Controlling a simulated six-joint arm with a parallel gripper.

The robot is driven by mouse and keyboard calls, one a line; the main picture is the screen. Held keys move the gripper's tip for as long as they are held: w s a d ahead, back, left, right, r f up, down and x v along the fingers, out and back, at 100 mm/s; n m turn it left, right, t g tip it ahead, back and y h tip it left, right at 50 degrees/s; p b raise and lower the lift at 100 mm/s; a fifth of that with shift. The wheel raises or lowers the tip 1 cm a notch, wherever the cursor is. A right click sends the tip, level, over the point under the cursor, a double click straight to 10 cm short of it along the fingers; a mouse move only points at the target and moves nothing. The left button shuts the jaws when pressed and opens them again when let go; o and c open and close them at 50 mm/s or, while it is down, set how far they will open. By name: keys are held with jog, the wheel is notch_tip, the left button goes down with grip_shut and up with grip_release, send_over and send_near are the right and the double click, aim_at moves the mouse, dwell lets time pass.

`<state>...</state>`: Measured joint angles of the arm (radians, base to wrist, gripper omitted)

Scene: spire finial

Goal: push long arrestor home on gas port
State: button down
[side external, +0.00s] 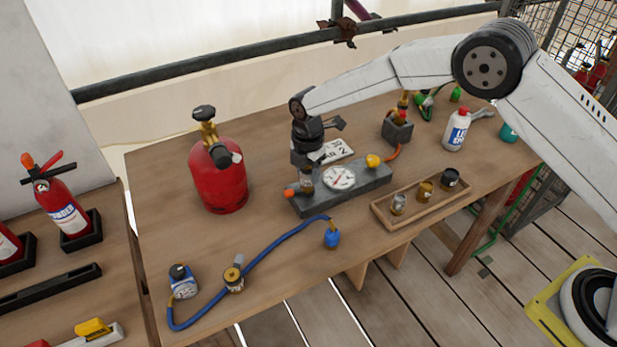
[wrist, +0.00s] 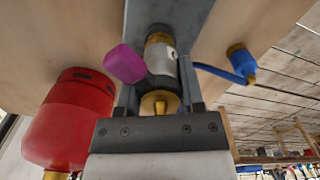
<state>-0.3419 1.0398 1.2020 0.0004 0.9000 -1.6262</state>
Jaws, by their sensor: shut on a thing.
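The long arrestor, a silver cylinder with a brass end and dark collar, shows in the wrist view (wrist: 160,58) between my fingers. My gripper (side external: 307,168) is shut on it above the left end of the grey gauge block (side external: 356,192). In the side view only a small part of the arrestor (side external: 306,182) shows below the fingers. Its far brass end meets or nearly meets the block in the wrist view; I cannot tell how deep it sits. The gas port itself is hidden behind the arrestor. An orange knob (side external: 289,193) sits beside it on the block.
A red gas cylinder (side external: 219,180) stands left of my gripper. A wooden tray (side external: 409,222) with several small canisters lies to the right. A blue hose (side external: 265,255) crosses the table front. A magenta piece (wrist: 125,63), which I cannot identify, appears beside the arrestor.

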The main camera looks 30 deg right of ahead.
jog(key=shift+f, duration=0.25)
jog(key=shift+c, duration=0.7)
grip_release()
jog(key=shift+r, duration=3.95)
